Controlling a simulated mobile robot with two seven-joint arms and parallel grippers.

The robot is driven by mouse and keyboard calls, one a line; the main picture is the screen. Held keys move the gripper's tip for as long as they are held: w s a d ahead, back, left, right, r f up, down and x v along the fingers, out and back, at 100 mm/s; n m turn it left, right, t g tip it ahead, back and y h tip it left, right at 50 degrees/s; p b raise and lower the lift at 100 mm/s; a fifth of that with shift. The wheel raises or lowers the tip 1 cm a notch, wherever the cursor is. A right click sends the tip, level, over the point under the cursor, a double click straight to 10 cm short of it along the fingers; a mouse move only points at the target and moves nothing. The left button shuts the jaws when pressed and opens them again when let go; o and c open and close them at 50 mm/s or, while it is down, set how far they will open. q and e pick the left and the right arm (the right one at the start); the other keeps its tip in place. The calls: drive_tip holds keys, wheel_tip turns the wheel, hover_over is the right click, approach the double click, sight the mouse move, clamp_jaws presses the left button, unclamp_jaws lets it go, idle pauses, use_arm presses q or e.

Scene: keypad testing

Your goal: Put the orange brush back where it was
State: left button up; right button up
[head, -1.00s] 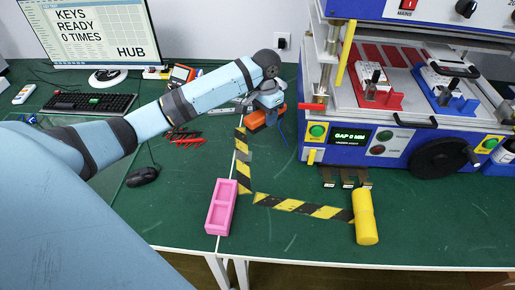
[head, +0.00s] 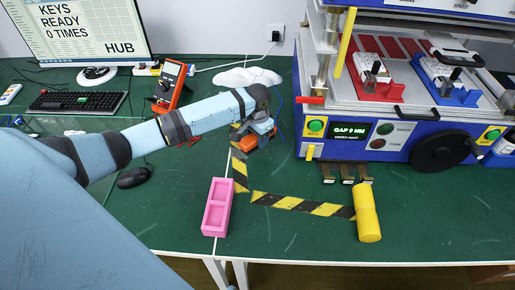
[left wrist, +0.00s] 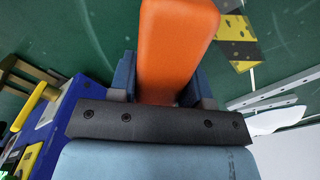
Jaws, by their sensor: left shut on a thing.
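The orange brush (left wrist: 178,45) is between the blue fingers of my left gripper (left wrist: 165,82) in the left wrist view, with a plain orange face showing. In the head view my left gripper (head: 258,138) is shut on the brush (head: 263,127), just above the far end of the black-and-yellow tape on the green table. The gripper covers part of the brush. I cannot tell how far the brush is above the table. My right gripper is not in view.
The blue press machine (head: 400,143) stands at the right. An orange meter (head: 170,86) and white cloth (head: 247,77) are behind my arm. Green table inside the tape is clear.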

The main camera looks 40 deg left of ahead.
sight(257, 154)
use_arm(q)
wheel_tip(257, 154, down, 5)
drive_tip(key=shift+r, duration=0.2)
drive_tip(key=shift+f, duration=0.3)
drive_tip(key=shift+f, duration=0.1)
drive_tip(key=o, duration=0.9)
wheel_tip(257, 154, up, 12)
drive_tip(key=shift+r+p, duration=0.15)
drive_tip(key=shift+p, duration=0.15)
